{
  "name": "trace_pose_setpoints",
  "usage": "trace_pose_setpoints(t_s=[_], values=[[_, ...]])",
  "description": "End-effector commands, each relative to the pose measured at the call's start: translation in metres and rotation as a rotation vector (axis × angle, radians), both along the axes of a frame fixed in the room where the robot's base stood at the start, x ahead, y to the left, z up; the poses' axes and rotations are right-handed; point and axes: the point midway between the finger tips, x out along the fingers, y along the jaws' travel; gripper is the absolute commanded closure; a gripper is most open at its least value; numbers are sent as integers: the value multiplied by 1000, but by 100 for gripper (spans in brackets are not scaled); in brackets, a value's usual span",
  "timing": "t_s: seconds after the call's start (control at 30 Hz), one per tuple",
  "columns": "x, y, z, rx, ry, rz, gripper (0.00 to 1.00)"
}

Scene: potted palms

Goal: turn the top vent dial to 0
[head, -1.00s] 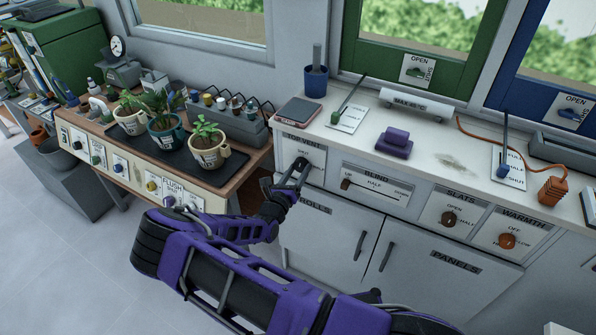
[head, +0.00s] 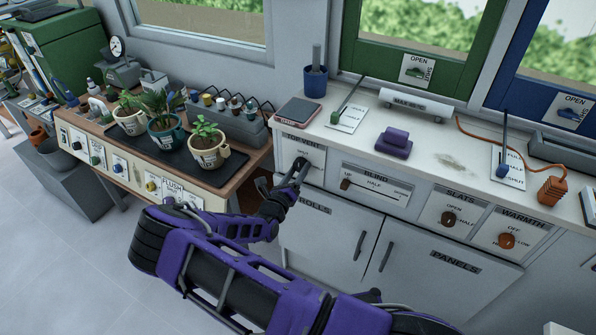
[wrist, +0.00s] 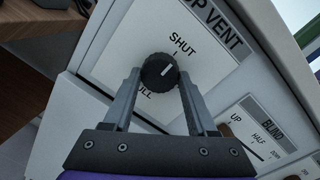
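The top vent dial (wrist: 158,70) is a round black knob on a white plate, in the middle of the wrist view. Its white pointer line slants to the upper right, towards the word SHUT. A lower word, partly hidden, ends in "ULL". My gripper (wrist: 160,75) has one finger on each side of the dial, with the tips very close to its edges. I cannot tell whether they press on it. In the head view my gripper (head: 298,165) is at the TOP VENT panel (head: 289,146) and covers much of the dial.
The BLIND slider (head: 346,184) is just right of the TOP VENT panel, with the SLATS (head: 449,218) and WARMTH (head: 507,240) knobs farther right. Cupboard doors (head: 330,235) are below. Potted palms (head: 165,135) stand on the bench to the left.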

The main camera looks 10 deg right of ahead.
Motion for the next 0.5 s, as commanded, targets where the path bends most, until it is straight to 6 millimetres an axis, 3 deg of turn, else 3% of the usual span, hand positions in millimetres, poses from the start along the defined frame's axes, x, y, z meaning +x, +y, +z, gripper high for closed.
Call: trace_pose_setpoints(t_s=[0.03, 0.17, 0.5], values=[[0, 0, -1, -2, 2, 1, 35], [0, 0, 0, -1, 2, 1, 12], [-2, 2, 0, 0, 0, 1, 12]])
